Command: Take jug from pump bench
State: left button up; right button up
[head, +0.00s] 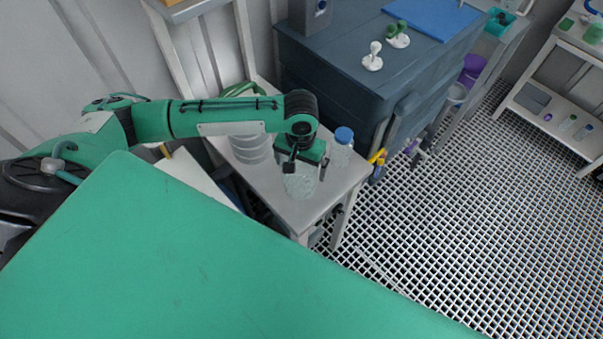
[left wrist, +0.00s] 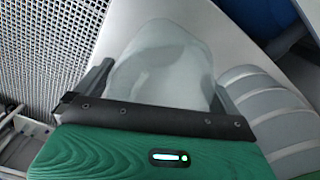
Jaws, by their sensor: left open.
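A pale, see-through vessel that looks like the jug (head: 300,184) stands on the small light-grey bench (head: 283,208), near its front edge. My left gripper (head: 306,168) is over it, pointing down, with its fingers apart. In the left wrist view the jug (left wrist: 165,65) sits between the two open fingers of the left gripper (left wrist: 160,88), one on each side. I cannot tell whether the fingers touch it. The gripper's dark palm hides part of the jug. My right gripper is not in view.
A blue-capped clear bottle (head: 342,150) stands close right of the gripper. A ribbed pale-grey container (head: 250,146) is on the left, with green hose (head: 240,90) behind. A dark blue cabinet (head: 330,65) borders the bench. Open grating floor (head: 450,220) lies to the right.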

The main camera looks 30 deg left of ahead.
pick_arm(q)
jog(key=c, duration=1.2)
jog(key=shift+r, duration=0.15)
